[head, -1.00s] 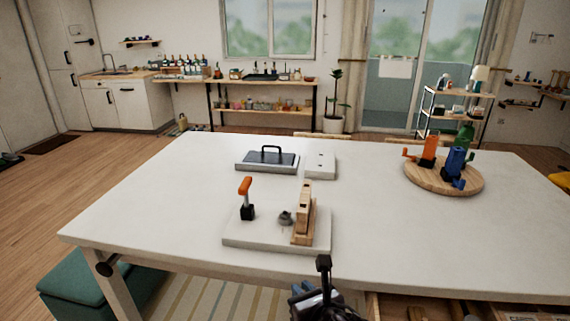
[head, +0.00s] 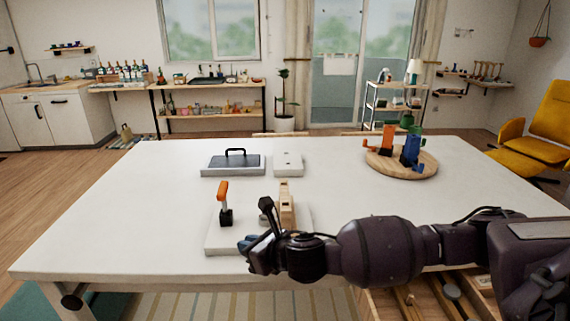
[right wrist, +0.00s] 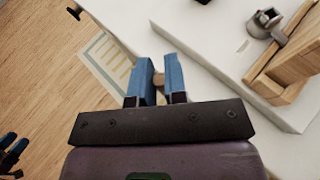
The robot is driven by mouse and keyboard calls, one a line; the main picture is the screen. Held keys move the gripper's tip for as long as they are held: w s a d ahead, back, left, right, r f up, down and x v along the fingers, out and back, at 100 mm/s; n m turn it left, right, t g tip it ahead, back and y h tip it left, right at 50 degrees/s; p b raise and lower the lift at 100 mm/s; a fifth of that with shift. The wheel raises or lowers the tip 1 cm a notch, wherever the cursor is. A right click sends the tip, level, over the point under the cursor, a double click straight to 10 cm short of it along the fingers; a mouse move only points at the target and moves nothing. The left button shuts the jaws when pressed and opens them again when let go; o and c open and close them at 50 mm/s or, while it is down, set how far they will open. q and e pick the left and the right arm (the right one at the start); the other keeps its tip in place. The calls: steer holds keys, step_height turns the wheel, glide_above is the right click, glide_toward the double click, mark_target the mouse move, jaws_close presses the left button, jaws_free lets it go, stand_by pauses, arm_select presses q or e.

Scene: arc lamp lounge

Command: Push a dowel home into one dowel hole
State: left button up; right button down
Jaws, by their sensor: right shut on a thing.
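My right gripper (head: 252,246) is over the front edge of a pale board (head: 222,236) on the white table. Its blue fingers (right wrist: 157,92) are shut on a small tan dowel (right wrist: 158,79), only partly visible between them. A wooden piece (head: 286,203) stands on the board beyond the gripper; it also shows at the right of the right wrist view (right wrist: 290,72). I cannot make out a dowel hole for certain. What seems to be my left gripper (right wrist: 13,148) shows small at the left edge of the right wrist view.
An orange-handled tool (head: 223,198) stands on the board, near a grey metal fitting (right wrist: 264,24). Behind are a dark handled plate (head: 222,164) and a pale block (head: 288,164). A round wooden board (head: 384,167) bears orange and blue devices. The table's right side is clear.

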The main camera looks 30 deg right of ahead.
steer(key=w+d+r+n+g+y+b, duration=0.1)
steer(key=w+d+r+n+y, duration=0.4)
steer(key=d+r, duration=0.8)
steer(key=shift+w+d+r+g, duration=0.4)
steer(key=shift+w+d+g, duration=0.3)
steer(key=shift+w+g, duration=0.2)
steer(key=shift+s+f+b, duration=0.1)
steer(key=shift+f+b, duration=0.95)
steer(key=shift+f, duration=1.85)
